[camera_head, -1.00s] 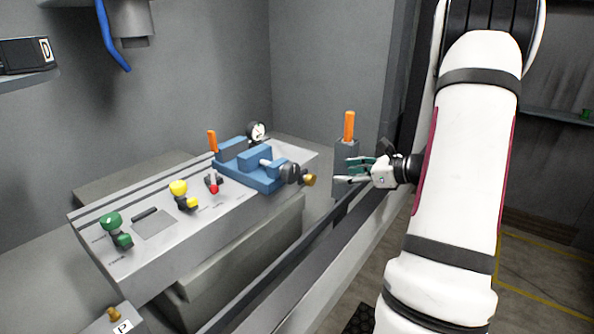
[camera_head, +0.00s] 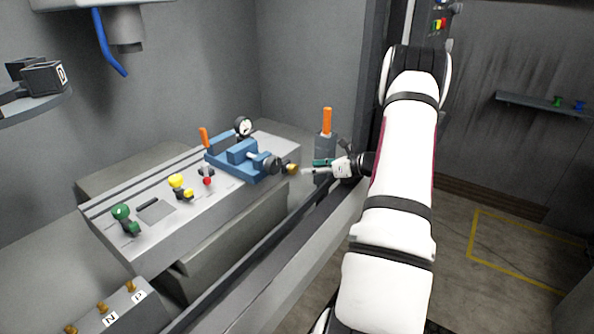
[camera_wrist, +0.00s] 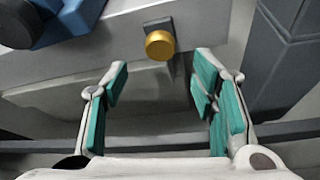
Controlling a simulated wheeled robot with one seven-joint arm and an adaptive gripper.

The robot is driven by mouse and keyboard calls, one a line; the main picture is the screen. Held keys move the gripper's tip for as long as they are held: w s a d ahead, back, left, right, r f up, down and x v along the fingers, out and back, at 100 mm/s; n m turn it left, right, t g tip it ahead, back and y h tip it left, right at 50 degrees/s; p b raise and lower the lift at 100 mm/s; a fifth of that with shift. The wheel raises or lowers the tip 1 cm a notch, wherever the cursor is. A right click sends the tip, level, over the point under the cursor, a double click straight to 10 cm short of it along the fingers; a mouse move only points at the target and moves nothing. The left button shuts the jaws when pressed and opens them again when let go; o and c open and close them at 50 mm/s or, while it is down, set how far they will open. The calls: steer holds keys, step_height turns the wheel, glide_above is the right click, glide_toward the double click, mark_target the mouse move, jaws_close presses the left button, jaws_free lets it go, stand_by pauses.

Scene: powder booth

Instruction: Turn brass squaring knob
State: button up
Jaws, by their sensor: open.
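The brass knob (camera_head: 292,169) sits at the right end of the grey machine bed (camera_head: 150,236), beside the blue vise (camera_head: 240,158). In the wrist view the brass knob (camera_wrist: 160,45) is a round face on a short dark mount, ahead of and roughly between my fingertips. My gripper (camera_head: 313,167) is open and empty, just right of the knob in the head view. In the wrist view its teal-padded fingers (camera_wrist: 161,68) are spread apart, and the knob appears beyond their tips, not held.
A dark post (camera_head: 325,148) with an orange handle (camera_head: 327,120) stands close behind my gripper. A dial gauge (camera_head: 243,126), yellow knob (camera_head: 176,181) and green knob (camera_head: 121,212) are on the bed. A labelled box (camera_head: 125,313) with brass knobs is at lower left.

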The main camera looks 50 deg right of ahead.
mark_target(295, 170)
steer(key=x, duration=0.6)
steer(key=shift+w+f, duration=0.2)
steer(key=shift+w, duration=0.15)
steer(key=c, duration=1.2)
